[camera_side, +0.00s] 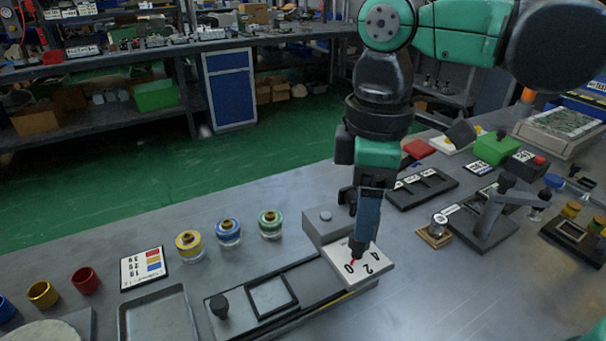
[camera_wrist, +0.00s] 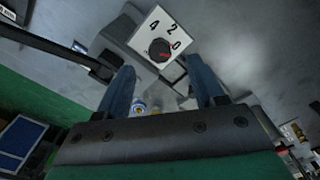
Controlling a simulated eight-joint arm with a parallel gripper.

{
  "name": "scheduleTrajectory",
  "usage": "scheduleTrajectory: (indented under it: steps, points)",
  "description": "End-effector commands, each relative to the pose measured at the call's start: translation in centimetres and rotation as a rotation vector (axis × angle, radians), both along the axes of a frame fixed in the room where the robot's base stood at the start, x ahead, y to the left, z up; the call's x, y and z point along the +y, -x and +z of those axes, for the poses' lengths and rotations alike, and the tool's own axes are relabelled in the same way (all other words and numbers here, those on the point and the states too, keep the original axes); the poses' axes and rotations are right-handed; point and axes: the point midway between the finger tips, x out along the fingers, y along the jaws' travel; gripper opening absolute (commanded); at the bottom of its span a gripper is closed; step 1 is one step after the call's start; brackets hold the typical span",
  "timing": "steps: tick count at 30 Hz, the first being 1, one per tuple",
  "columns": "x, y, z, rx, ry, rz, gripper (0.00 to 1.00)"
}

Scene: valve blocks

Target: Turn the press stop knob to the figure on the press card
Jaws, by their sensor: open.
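The press stop knob (camera_wrist: 158,48) is a dark round knob with a red mark on a white dial plate (camera_wrist: 141,38) bearing the figures 4, 2 and 0. Its red mark lies on the side near the 0. In the side view the dial plate (camera_side: 378,277) sits at the right end of a grey slide fixture, with the knob (camera_side: 356,253) largely hidden by my fingers. My gripper (camera_side: 364,240) points down at the knob. In the wrist view my gripper (camera_wrist: 160,65) is open, its blue fingers apart on either side of the knob. Contact cannot be told. I cannot tell which card is the press card.
A small card (camera_side: 478,167) lies at the right. A dark lever press (camera_side: 495,214) and a black slotted tray (camera_side: 422,187) stand right of my gripper. The front right bench is clear.

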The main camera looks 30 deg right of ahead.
Motion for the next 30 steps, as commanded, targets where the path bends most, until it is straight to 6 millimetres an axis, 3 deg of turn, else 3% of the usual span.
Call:
scheduleTrajectory:
  steps: [9,19,20,26,30]
  points:
    - [0.0,0.0,-3.4,-0.001,0.0,-0.001,0.62]
    - [0.0,0.0,-3.8,-0.001,0.0,-0.001,0.62]
    - [0.0,0.0,-3.8,-0.001,0.0,-0.001,0.56]
    - [0.0,0.0,-3.8,-0.001,0.0,-0.001,0.0]
    - [0.0,0.0,-3.8,-0.001,0.0,-0.001,0.0]
